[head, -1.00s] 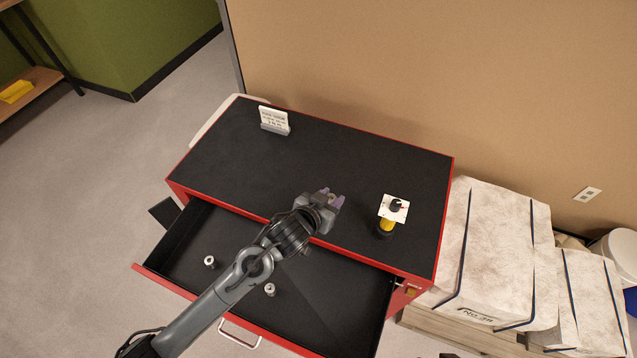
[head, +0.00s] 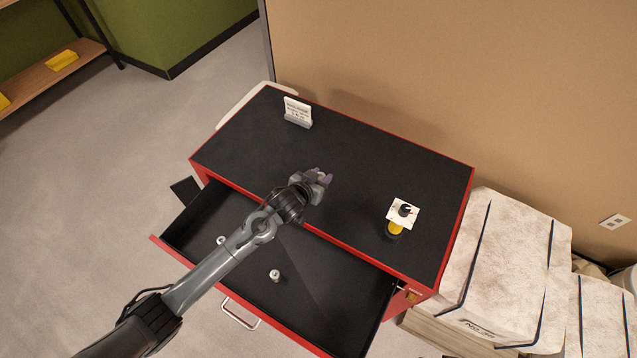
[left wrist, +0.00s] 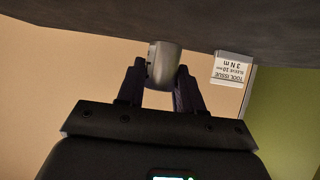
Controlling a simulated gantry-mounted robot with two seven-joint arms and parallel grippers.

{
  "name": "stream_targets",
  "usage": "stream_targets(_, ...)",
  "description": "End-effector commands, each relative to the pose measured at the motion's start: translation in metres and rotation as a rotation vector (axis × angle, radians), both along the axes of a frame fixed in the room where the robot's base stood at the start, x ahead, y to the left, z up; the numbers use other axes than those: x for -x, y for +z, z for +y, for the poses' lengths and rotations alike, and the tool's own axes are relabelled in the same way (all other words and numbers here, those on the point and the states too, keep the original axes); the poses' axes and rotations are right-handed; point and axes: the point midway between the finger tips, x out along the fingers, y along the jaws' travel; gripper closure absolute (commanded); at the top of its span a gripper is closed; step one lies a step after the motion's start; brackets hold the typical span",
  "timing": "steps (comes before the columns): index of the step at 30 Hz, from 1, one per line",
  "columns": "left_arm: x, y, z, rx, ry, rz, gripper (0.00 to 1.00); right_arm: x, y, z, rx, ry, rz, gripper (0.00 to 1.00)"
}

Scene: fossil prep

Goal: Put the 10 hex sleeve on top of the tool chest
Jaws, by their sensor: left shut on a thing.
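My left gripper (head: 320,176) is over the black top of the red tool chest (head: 370,165), near the middle. It is shut on a grey metal sleeve (left wrist: 163,65), which shows between the dark fingers in the left wrist view. The sleeve's end overlaps the dark chest top in that view; I cannot tell whether it touches. Its size marking cannot be read. Two more metal sleeves, one at the left (head: 221,240) and one nearer the middle (head: 275,275), stand in the open drawer (head: 320,290). My right gripper is not in view.
A small sign (head: 298,111) stands at the chest's back left; in the left wrist view the sign (left wrist: 232,70) reads tool issue, sleeve 10 mm, 3 N m. A yellow-and-black device with a white dial plate (head: 403,213) stands at the right. White blocks (head: 510,260) lie beyond the chest.

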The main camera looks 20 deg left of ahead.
Motion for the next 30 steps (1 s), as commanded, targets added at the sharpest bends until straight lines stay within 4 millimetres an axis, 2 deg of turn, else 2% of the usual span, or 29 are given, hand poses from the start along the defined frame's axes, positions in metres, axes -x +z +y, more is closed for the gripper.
stream_targets(8, -0.008, -0.012, 0.008, 0.001, 0.0, 0.001, 0.95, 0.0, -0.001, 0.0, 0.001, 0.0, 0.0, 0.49)
stream_targets(17, -0.008, -0.044, 0.008, 0.001, 0.0, 0.0, 0.95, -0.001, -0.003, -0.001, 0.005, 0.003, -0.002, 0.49)
stream_targets(30, -0.008, -0.05, 0.007, 0.002, 0.0, 0.0, 0.95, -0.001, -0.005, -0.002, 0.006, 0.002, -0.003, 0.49)
